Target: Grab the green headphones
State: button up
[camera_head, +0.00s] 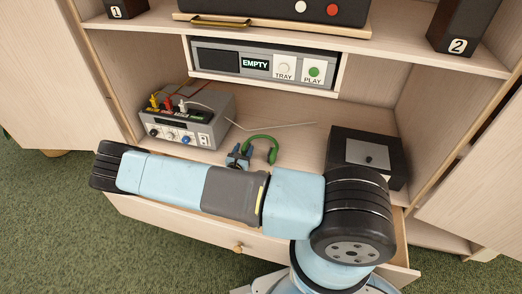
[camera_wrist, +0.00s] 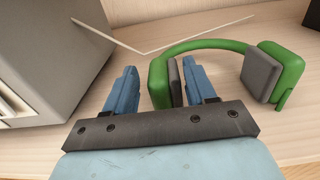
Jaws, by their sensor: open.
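The green headphones (camera_head: 272,147) lie on the wooden shelf of the cabinet, partly hidden by my arm in the head view. In the wrist view the green headphones (camera_wrist: 213,45) show their band arching to the right, with grey pads on both ear cups. My gripper (camera_head: 239,155) is at the left end of the headphones. Its blue fingers also show in the wrist view, where my gripper (camera_wrist: 160,67) is open. The left ear cup appears between the fingers, close to the right one. I cannot tell whether they touch.
A grey box with plugs and knobs (camera_head: 186,119) stands left of my gripper. A dark box (camera_head: 366,153) stands at the right. A thin pale rod or wire (camera_head: 275,126) lies behind the headphones. A tray player (camera_head: 263,64) hangs above. An open drawer (camera_head: 238,247) is below.

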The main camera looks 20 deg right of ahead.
aim_at(247, 142)
jog(key=x, duration=0.4)
jog(key=shift+w, duration=0.25)
grip_shut()
